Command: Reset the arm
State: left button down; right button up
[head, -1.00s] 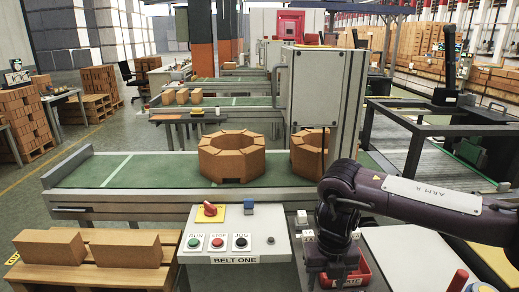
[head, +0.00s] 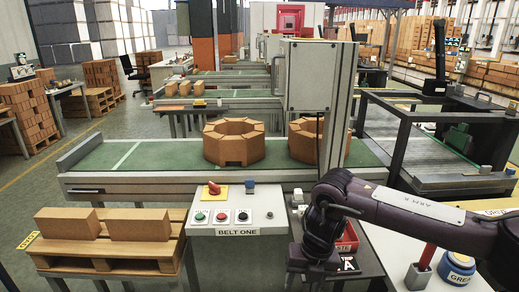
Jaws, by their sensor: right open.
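My right arm comes in from the right edge, and its dark right gripper (head: 316,276) points down at the bottom of the view. It is over the work surface just right of the BELT ONE control panel (head: 236,217). The gripper is open, and I see nothing held in it; its fingertips are hard to make out. A red bin (head: 348,238) is just behind and right of it, partly hidden by my arm. My left gripper is not in view.
A green conveyor belt (head: 100,158) carries two brick rings (head: 233,143), the right one partly behind a grey cabinet (head: 319,75). A wooden pallet (head: 60,250) with bricks stands at left. A blue grease tub (head: 456,268) and red-handled tool (head: 424,262) are at right.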

jog(key=w+a+f+m+t+y, duration=0.25)
jog(key=a+f+m+y, duration=0.5)
jog(key=a+f, duration=0.5)
jog(key=s+d+f+m+t+h, duration=0.1)
jog(key=d+f+m, duration=0.1)
jog(key=f+m, duration=0.5)
jog(key=s+d+f+m+t, duration=0.2)
jog(key=f+m, duration=0.3)
jog(key=f, duration=0.4)
jog(key=s+d+f+m+g+h, duration=0.1)
jog(key=s+d+f+m+h, duration=0.1)
jog(key=s+d+f+m, duration=0.45)
jog(key=s+d+f+m+h, duration=0.15)
jog(key=s+d+f, duration=0.25)
jog(key=s+f, duration=0.55)
jog(key=s+d+f+m+g+h, duration=0.1)
jog(key=s+d+f+m+h, duration=0.2)
jog(key=s+d+f, duration=0.5)
jog(key=s+d+f+m+g+h, duration=0.1)
jog(key=s, duration=0.8)
jog(key=s+d+m+g, duration=0.1)
jog(key=s+m, duration=0.1)
jog(key=s, duration=0.7)
jog(key=shift+s+d+f+h, duration=0.35)
jog(key=shift+f+h, duration=0.05)
jog(key=shift+g, duration=0.25)
